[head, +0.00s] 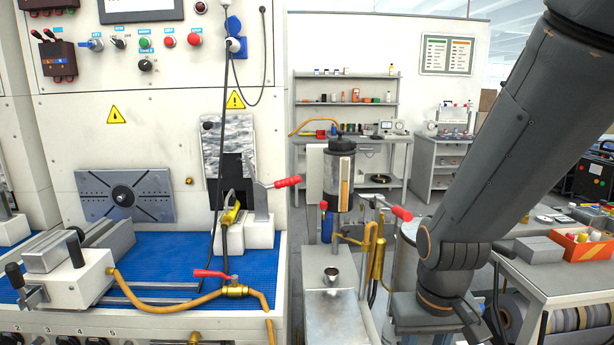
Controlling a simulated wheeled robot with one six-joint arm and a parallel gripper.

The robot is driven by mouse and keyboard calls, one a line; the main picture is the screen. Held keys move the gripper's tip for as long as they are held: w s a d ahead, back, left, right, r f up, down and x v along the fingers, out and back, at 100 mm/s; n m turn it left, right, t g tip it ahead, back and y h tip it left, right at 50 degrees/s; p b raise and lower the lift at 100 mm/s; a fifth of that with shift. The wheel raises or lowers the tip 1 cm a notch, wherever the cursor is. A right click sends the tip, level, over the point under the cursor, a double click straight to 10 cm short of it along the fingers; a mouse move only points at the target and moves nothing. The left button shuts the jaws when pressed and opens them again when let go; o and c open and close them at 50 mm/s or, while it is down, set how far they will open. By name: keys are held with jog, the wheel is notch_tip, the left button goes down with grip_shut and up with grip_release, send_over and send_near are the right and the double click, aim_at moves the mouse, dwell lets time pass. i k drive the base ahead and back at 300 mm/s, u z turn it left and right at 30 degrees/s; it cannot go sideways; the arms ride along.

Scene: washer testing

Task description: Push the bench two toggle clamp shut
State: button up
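A toggle clamp with a red grip (287,182) stands at the right end of the blue-matted bench (190,255). Its lever sticks out to the right, roughly level and tilted slightly up. The lever joins a grey upright on a white block (259,232). I cannot read a bench number, so I cannot tell if this is bench two. My arm comes down from the upper right, and its lower end is at the lower right, well to the right of the clamp.
A red-handled brass valve (228,287) with a yellow hose lies at the bench front. A dark cylinder (339,175) and another red handle (402,213) stand right of the clamp. A black cable hangs beside it. A cart with an orange bin (585,246) is far right.

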aim_at(287, 182)
jog(key=u, duration=0.2)
jog(key=i, duration=0.9)
jog(key=u, duration=0.5)
